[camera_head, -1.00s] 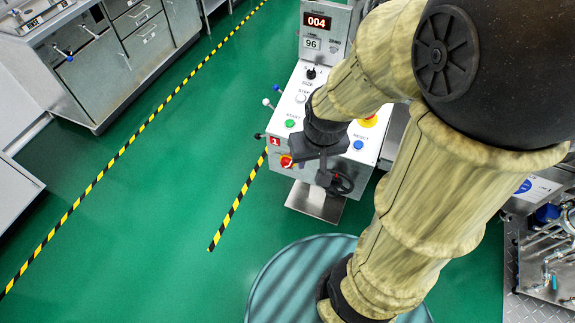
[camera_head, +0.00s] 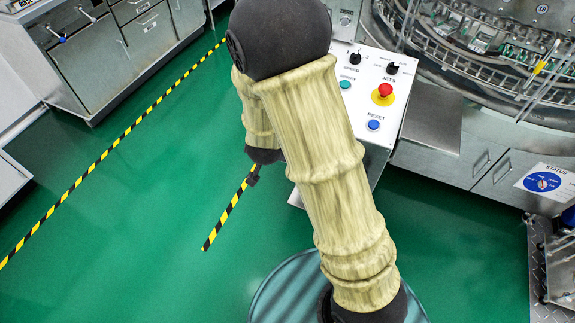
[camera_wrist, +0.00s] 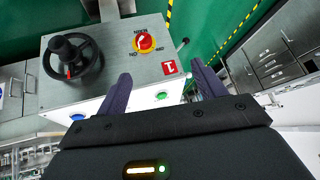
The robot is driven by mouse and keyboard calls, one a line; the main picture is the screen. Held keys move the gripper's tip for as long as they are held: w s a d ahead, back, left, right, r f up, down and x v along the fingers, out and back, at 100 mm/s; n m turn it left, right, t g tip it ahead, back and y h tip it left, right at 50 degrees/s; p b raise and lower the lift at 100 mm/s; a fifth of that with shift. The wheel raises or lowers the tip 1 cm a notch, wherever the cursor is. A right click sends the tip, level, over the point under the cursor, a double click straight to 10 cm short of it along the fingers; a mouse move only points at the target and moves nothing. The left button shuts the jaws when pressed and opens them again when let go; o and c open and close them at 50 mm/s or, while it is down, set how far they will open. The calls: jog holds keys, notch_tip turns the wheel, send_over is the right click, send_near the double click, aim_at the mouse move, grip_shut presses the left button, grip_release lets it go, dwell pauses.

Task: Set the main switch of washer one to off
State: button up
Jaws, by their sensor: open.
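The main switch (camera_wrist: 145,43), a red knob on a yellow disc, sits on the grey console front in the wrist view. Lettering surrounds it, but I cannot tell its setting for sure. A red label (camera_wrist: 169,67) with a white 1 is beside it. My gripper (camera_wrist: 161,69) is open and empty, its two dark fingers apart and pointing at the panel, with the switch beyond the tips between them. No finger appears to touch the switch. In the head view my arm hides the switch and most of my gripper.
A black handwheel (camera_wrist: 71,58) sits left of the switch in the wrist view, and a small black-knobbed lever (camera_wrist: 183,43) is to its right. The console top (camera_head: 372,75) carries a red emergency button (camera_head: 385,90) and a blue reset button (camera_head: 374,125). Green floor left of the console is clear.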

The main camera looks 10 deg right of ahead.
notch_tip(320, 180, down, 22)
jog(key=a+m+t+h+b, duration=0.2)
jog(key=t+h+b, duration=0.5)
jog(key=b, duration=1)
jog(key=shift+h, duration=1)
jog(key=shift+w, duration=0.2)
jog(key=b+x, duration=0.4)
jog(key=x, duration=1.3)
jog(key=shift+r, duration=0.15)
jog(key=c, duration=1)
jog(key=shift+o, duration=0.2)
